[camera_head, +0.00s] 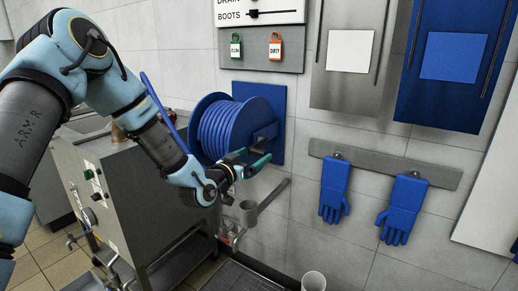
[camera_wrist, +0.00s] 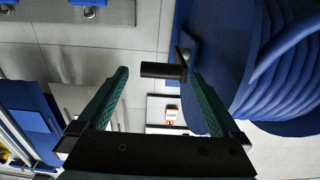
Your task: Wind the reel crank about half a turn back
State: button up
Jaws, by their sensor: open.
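The blue hose reel (camera_head: 228,125) is mounted on a blue wall plate, with blue hose wound on it. Its dark crank (camera_head: 266,136) is on the right face of the reel. In the wrist view the reel (camera_wrist: 215,60) fills the right side, and the black crank handle (camera_wrist: 160,70) points left from the crank arm. My gripper (camera_head: 248,160) is open and empty, just below the crank in the head view. In the wrist view my gripper (camera_wrist: 159,73) has its green fingertips on either side of the handle, with gaps showing. I cannot tell whether the handle lies between or beyond them.
A grey steel machine (camera_head: 125,190) stands below my arm at the left. Blue gloves (camera_head: 334,190) hang at the right. Tags (camera_head: 275,48) hang above the reel.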

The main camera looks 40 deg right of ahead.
aim_at(257, 153)
jog(key=shift+p+x, duration=0.35)
jog(key=shift+x, duration=1.35)
grip_shut()
